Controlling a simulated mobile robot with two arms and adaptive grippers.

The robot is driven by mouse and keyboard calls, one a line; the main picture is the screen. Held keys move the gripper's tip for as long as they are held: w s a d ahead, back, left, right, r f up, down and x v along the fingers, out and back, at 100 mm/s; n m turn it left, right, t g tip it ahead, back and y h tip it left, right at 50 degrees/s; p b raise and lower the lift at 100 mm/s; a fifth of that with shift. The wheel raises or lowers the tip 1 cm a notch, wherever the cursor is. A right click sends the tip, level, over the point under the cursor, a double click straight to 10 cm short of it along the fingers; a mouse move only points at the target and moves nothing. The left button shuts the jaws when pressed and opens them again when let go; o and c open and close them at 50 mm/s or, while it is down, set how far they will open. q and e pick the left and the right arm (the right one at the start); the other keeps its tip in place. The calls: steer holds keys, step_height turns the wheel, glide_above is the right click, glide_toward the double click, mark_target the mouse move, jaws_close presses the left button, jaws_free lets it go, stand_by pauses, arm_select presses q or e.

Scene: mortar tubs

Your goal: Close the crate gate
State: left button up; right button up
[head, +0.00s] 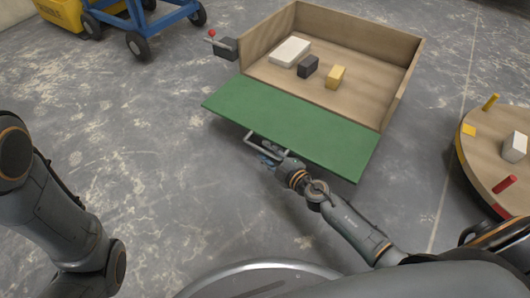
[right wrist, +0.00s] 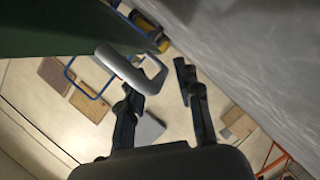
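The wooden crate (head: 350,26) stands at the upper middle of the head view. Its green gate (head: 290,124) is lowered outward on the near side, leaving the crate's front open. A grey bar handle (head: 250,141) sticks out from the gate's near edge. My right gripper (head: 268,155) is at this handle. In the right wrist view the handle (right wrist: 122,68) lies by the tips of the right gripper (right wrist: 158,84), close to the left finger. The fingers are apart and do not clamp it. My left arm shows at the left, but its gripper is out of view.
The crate holds a white block (head: 290,51), a dark block (head: 308,67) and a yellow block (head: 335,77). A dark latch box with a red-knobbed lever (head: 212,34) sits at its left side. A round table (head: 478,150) stands right. Floor left of the gate is clear.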

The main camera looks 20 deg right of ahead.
steer(key=shift+w+a+f, duration=0.15)
steer(key=shift+w+a, duration=0.05)
steer(key=shift+w, duration=0.5)
jaws_close()
